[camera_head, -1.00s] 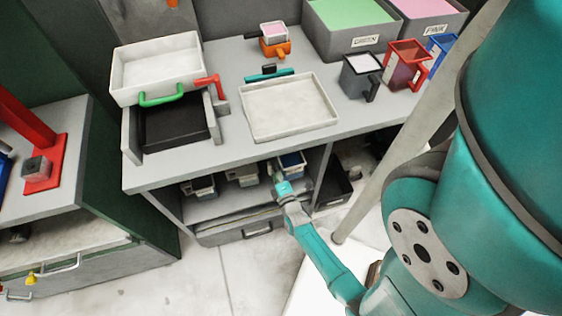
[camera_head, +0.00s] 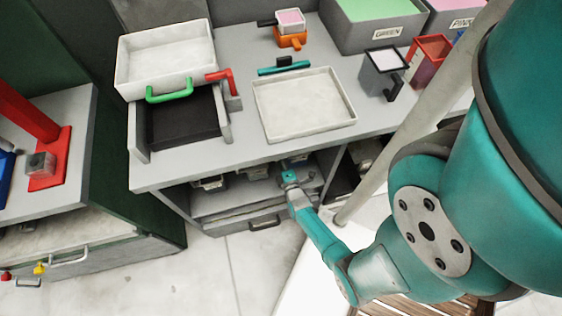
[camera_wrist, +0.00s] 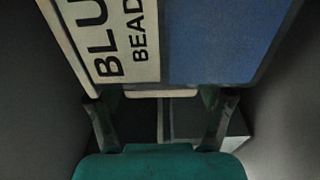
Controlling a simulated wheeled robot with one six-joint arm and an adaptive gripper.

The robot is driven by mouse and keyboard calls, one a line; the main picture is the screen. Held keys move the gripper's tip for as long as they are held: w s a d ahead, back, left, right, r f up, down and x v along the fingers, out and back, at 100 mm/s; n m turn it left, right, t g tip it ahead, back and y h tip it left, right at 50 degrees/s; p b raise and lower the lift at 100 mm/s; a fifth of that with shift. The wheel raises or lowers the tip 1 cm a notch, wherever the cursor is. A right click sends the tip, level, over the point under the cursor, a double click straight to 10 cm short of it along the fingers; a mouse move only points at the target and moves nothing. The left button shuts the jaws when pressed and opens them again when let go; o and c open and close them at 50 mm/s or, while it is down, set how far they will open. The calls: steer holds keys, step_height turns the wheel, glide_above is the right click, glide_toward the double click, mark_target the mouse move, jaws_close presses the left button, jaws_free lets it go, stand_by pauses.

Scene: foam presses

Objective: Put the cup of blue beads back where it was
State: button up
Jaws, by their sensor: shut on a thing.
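The cup of blue beads (camera_wrist: 108,45) fills the upper part of the wrist view. It has a white label reading BLUE BEAD, cut off at the picture's edge, and a blue surface beside the label. My gripper (camera_wrist: 160,98) is shut on the cup at its near side, with one finger on each side of a pale bar there. In the head view my gripper (camera_head: 290,178) reaches into the open shelf (camera_head: 238,200) below the worktop. The cup is hidden under the worktop edge in the head view, so I cannot tell whether it touches the shelf.
Other pale cups (camera_head: 208,184) stand on the shelf left of my gripper. The worktop (camera_head: 240,150) is close above it, and a grey drawer (camera_head: 262,223) is below. Dark walls flank the cup in the wrist view.

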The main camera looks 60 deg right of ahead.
steer(key=shift+f, duration=1.9)
steer(key=o, duration=0.9)
steer(key=shift+f, duration=0.15)
